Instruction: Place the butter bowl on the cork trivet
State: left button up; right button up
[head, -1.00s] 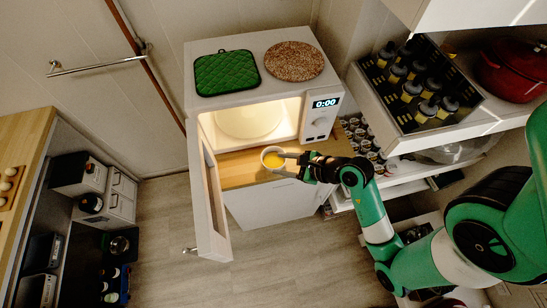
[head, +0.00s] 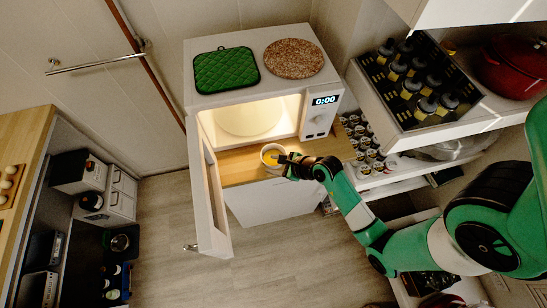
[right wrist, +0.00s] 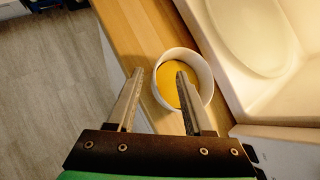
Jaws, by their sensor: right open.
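The butter bowl (head: 264,151), white with yellow content, sits on the wooden counter in front of the open microwave. In the right wrist view the bowl (right wrist: 206,75) is upright. My right gripper (head: 279,160) is open at the bowl's right side. In the right wrist view the right gripper (right wrist: 159,73) has one finger over the bowl's inside and the other outside its rim, so the near wall lies between them. Contact cannot be told. The round, speckled brown cork trivet (head: 293,59) lies on top of the microwave. My left gripper is out of view.
The microwave (head: 320,124) is lit inside, and its door (head: 207,200) hangs open at the left. A green quilted pot holder (head: 226,70) lies beside the trivet. A bottle crate (head: 417,82) and shelves with jars stand to the right. The floor ahead is clear.

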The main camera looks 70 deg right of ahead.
jog(key=shift+x, duration=1.2)
grip_shut()
dwell(0.5)
